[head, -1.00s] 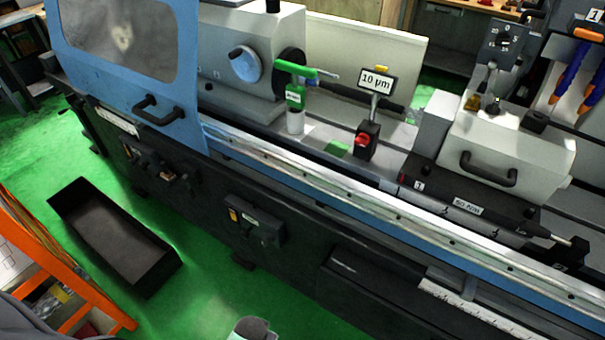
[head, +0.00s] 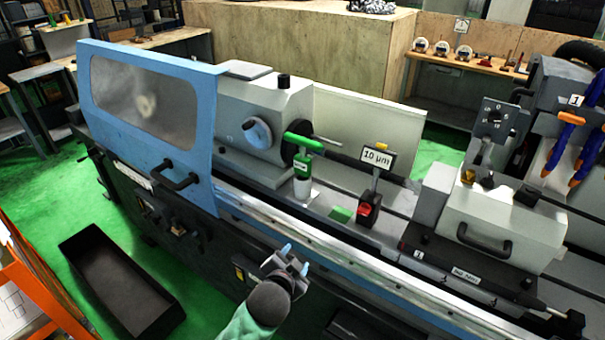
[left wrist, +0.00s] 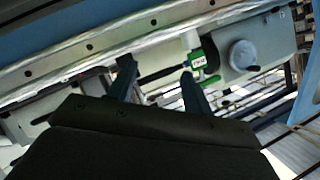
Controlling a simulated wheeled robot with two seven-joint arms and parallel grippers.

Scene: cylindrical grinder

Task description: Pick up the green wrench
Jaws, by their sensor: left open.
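The green wrench (head: 303,143) has a green T-shaped handle and a labelled green body. It stands upright on the grinder bed, in or on a white base; I cannot tell which. In the left wrist view the green wrench (left wrist: 204,58) shows beyond the fingers, near the right finger. My left gripper (head: 295,257) is open and empty in front of the machine's front rail, nearer to me and lower in the picture than the wrench. In the left wrist view my left gripper (left wrist: 158,85) shows two spread dark fingers with nothing between them. My right gripper is out of view.
The blue guard door (head: 150,125) stands left of the wrench. The long front rail (head: 330,245) lies between gripper and wrench. A black bin (head: 115,285) is on the floor.

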